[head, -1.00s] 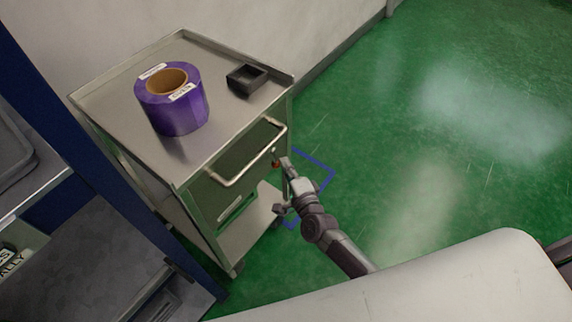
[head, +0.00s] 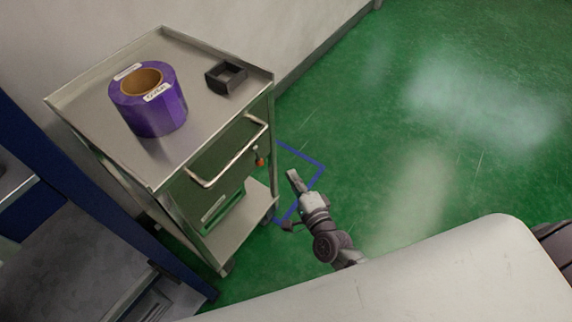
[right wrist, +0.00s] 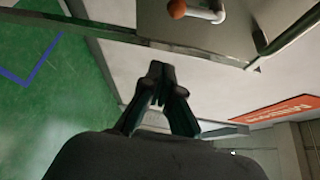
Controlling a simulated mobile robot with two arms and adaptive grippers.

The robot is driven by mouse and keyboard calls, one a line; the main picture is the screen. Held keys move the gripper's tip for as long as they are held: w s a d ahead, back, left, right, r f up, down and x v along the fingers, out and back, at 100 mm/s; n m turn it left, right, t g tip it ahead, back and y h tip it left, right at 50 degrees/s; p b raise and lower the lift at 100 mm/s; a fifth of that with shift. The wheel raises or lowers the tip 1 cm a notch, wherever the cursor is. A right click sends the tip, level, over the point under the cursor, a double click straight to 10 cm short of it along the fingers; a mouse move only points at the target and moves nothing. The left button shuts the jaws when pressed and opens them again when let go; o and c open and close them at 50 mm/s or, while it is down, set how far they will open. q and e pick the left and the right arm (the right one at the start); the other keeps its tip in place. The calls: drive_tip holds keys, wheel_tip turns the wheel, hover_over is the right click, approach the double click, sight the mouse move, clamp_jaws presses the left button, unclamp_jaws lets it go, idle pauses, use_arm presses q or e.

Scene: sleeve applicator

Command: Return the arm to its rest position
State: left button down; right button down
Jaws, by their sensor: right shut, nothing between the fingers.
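My right gripper (head: 292,200) is out over the green floor, to the right of the metal cart (head: 180,160) and apart from it. In the right wrist view the fingertips (right wrist: 160,72) of this gripper meet, with nothing between them. My right arm comes up from the bottom of the head view, over my white base. My left gripper does not show in the head view.
A purple roll (head: 150,112) and a small black open box (head: 226,77) stand on the cart's top. The cart has a drawer handle (head: 232,160) and an orange knob (head: 259,160). A blue rack post (head: 100,215) stands at left. Floor (head: 450,160) at right is clear.

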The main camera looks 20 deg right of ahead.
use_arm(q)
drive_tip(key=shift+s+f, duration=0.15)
use_arm(e)
drive_tip(key=shift+s+r, duration=0.15)
drive_tip(key=shift+s, duration=0.6)
drive_tip(key=shift+d, duration=0.1)
